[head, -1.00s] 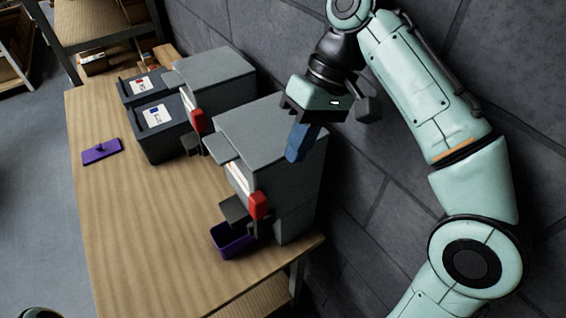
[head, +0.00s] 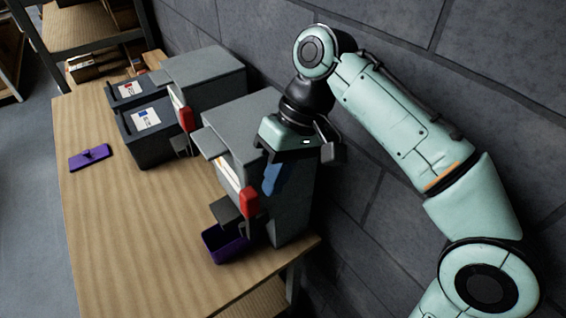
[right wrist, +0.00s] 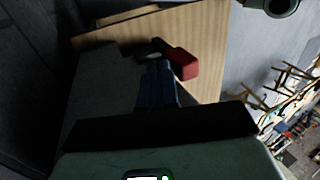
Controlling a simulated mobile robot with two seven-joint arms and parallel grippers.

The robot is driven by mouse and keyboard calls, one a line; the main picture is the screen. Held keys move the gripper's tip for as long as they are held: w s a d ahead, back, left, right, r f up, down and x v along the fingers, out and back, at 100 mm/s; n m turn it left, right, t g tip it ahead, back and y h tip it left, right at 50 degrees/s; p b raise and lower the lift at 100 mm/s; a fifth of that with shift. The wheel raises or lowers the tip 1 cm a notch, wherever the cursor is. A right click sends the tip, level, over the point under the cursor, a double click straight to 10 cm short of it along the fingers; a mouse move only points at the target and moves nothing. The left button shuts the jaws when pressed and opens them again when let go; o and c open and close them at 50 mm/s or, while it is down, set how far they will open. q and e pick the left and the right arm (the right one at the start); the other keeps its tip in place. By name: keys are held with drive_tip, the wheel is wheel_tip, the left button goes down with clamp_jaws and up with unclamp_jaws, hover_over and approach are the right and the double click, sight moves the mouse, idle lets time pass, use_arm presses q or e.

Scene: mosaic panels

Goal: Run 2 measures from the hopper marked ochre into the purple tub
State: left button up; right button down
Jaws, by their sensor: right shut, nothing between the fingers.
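Two grey hoppers with red levers stand on the table: a near one (head: 245,118) and a far one (head: 200,78). I cannot read which is marked ochre. The purple tub (head: 226,245) sits open on the table under the near hopper's spout; its inside is dark. The near red lever (head: 249,202) also shows in the head view. My left gripper is out of view.
A purple lid (head: 91,157) lies at the table's left. Two dark bins with labels, one blue-marked (head: 150,140) and one red-marked (head: 118,97), stand beside the far hopper. A stone wall (head: 400,50) runs close behind. The wooden table (head: 130,230) is clear at front left.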

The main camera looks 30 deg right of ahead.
drive_tip(key=shift+x, duration=0.95)
drive_tip(key=shift+w, duration=0.15)
